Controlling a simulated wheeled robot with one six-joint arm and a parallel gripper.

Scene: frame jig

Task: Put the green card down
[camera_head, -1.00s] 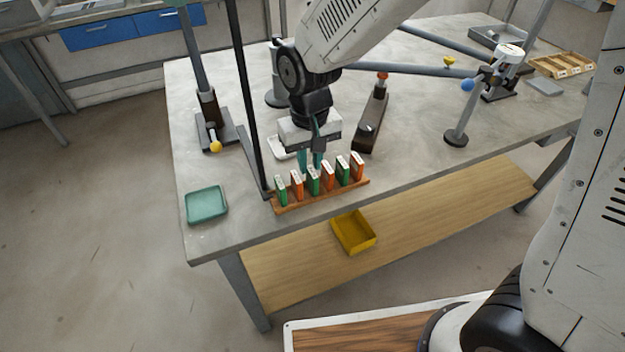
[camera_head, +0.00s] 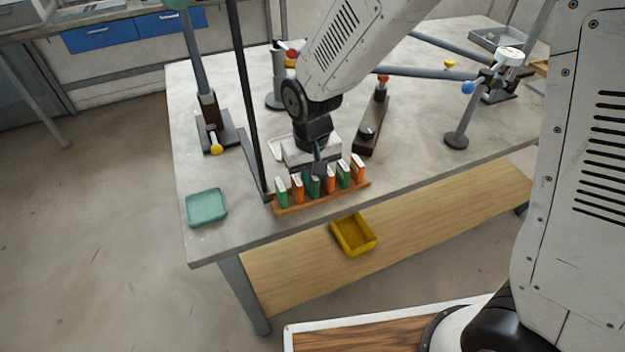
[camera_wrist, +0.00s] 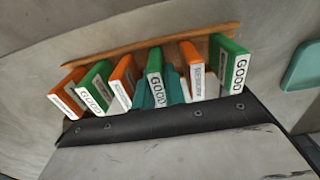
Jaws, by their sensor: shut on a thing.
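A low wooden rack (camera_head: 290,209) near the table's front edge holds a row of alternating green and orange cards. The green card (camera_head: 314,187), third from the left in the head view, stands in the row with my gripper (camera_head: 316,178) right over it. In the wrist view the teal fingers of my gripper (camera_wrist: 166,88) are shut on this green card (camera_wrist: 155,66), whose white edge has dark lettering. An orange card (camera_wrist: 190,60) is close on one side and another orange card (camera_wrist: 121,75) on the other. The card's lower end is hidden.
A teal tray (camera_head: 206,206) lies left of the rack; its edge shows in the wrist view (camera_wrist: 301,68). A dark post (camera_head: 250,110) rises beside the rack's left end. A dark brown block (camera_head: 371,128) lies behind. A yellow bin (camera_head: 353,233) is on the lower shelf.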

